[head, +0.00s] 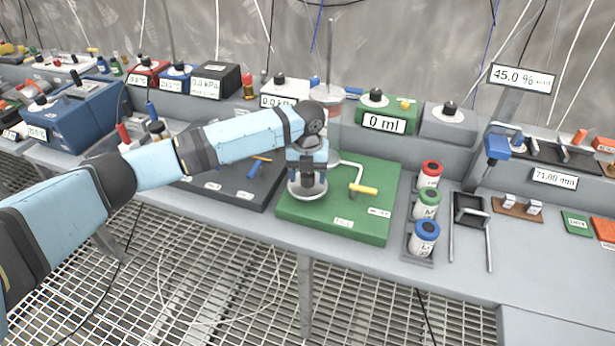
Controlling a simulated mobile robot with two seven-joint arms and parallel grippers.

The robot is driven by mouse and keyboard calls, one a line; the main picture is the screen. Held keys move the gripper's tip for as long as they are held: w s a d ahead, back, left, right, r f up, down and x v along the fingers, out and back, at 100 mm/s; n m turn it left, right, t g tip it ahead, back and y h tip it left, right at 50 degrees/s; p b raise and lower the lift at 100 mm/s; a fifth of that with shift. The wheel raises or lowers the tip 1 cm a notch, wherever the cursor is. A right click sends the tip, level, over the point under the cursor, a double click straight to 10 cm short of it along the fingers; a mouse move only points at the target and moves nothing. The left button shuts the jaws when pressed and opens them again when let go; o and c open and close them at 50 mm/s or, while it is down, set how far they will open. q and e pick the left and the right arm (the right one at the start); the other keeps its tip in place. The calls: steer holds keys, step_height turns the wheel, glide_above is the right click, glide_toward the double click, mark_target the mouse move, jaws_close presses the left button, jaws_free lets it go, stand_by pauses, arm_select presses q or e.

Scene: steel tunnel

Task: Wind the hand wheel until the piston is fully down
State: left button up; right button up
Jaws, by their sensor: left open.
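My left gripper (306,172) is open and points down over the left part of a green base board (320,222). A round grey metal piece (307,192), which may be the hand wheel, sits right below it. The gripper hides most of its top, and I cannot tell whether the fingers touch it. A clear upright cylinder (328,102) stands behind my wrist, partly covered by it. The piston's height inside cannot be made out. My right gripper is not in view.
A yellow-handled lever (363,189) and a bent pale pipe are on the green board. A display (384,124) behind reads 0 ml. Several coloured-lid canisters (427,205) stand to the right. A dark board (225,185) lies left. The bench front edge is clear.

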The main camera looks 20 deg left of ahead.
arm_select(q)
steer(key=shift+f, duration=0.45)
steer(key=shift+c, duration=0.3)
